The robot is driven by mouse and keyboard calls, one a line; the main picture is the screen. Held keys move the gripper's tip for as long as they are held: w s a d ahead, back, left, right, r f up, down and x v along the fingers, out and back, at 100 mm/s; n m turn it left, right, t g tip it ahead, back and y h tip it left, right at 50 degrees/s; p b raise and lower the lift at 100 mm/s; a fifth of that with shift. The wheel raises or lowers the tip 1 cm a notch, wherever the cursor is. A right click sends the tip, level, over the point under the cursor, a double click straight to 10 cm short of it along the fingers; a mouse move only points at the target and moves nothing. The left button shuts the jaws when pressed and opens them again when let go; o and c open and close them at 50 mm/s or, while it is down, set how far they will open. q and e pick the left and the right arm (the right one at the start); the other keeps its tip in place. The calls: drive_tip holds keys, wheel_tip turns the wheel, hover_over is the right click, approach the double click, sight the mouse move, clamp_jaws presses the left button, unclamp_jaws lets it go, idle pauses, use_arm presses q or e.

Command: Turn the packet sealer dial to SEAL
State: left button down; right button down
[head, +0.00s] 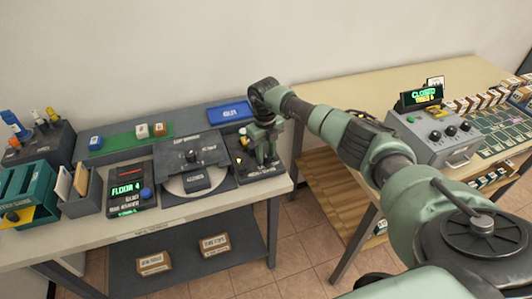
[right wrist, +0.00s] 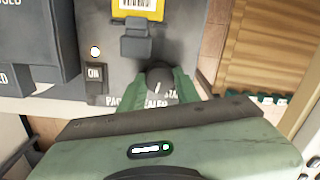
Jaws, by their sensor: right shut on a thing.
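The packet sealer (head: 240,167) is a dark box at the right end of the left bench. It also shows in the right wrist view (right wrist: 107,70), with its front label partly covered. Its dark round dial (right wrist: 160,74) sits between the fingers of my right gripper (right wrist: 157,83), which is shut on it. In the head view my right gripper (head: 262,155) reaches down onto the sealer and hides the dial. A few printed letters show beside the dial, but its setting cannot be read clearly. My left gripper is not in view.
Left of the sealer stands a grey machine with a round plate (head: 196,181), then a FLOOR 4 panel (head: 127,200). A blue tray (head: 228,112) lies behind. In the wrist view, a yellow barcode label (right wrist: 139,8) and a small ON switch (right wrist: 95,73) are near the dial.

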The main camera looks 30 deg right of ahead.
sight(265, 154)
drive_tip(key=m, duration=0.3)
drive_tip(key=shift+r+m, duration=0.1)
drive_tip(key=shift+m, duration=0.3)
drive_tip(key=shift+w+m+p, duration=0.1)
drive_tip(key=shift+m+p, duration=0.25)
drive_tip(key=shift+m, duration=1.55)
drive_tip(key=c, duration=1)
unclamp_jaws()
wheel_tip(265, 154, up, 8)
drive_tip(key=shift+f+b, duration=0.15)
drive_tip(key=shift+b, duration=0.65)
